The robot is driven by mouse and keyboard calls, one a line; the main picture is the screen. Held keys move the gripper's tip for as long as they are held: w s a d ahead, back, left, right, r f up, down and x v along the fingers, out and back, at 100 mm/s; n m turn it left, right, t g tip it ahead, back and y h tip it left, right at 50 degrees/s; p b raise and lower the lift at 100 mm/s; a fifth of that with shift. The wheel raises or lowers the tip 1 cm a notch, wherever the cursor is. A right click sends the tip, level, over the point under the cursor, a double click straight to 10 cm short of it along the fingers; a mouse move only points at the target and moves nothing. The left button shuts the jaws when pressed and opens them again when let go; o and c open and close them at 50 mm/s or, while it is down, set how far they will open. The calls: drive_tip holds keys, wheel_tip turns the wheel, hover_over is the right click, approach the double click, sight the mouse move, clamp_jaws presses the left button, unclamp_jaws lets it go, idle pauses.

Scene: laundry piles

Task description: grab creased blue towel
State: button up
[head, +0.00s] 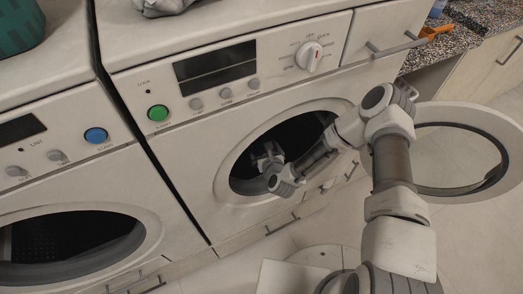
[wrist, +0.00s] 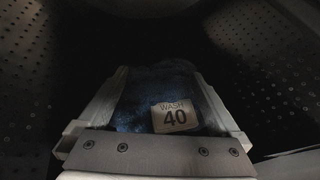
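The blue towel (wrist: 160,85) shows dark and dim in the wrist view, with a white tag (wrist: 175,115) reading "WASH 40". It lies inside the drum of the washing machine, between the fingers of my gripper (wrist: 160,78). The fingers are wide apart, one along each side of the cloth; whether they touch it is hard to tell in the dark. In the head view my gripper (head: 266,152) is inside the round door opening of the machine (head: 225,188) with the green button. The towel cannot be made out there.
The perforated drum wall (wrist: 45,70) surrounds my gripper. The machine's round door (head: 505,125) stands open to the right, beside my arm. A second machine (head: 70,165) is at the left. An orange object (head: 433,32) is on the counter at the upper right.

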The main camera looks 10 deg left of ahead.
drive_tip(key=c, duration=1.2)
drive_tip(key=shift+c, duration=0.6)
drive_tip(key=shift+r, duration=0.1)
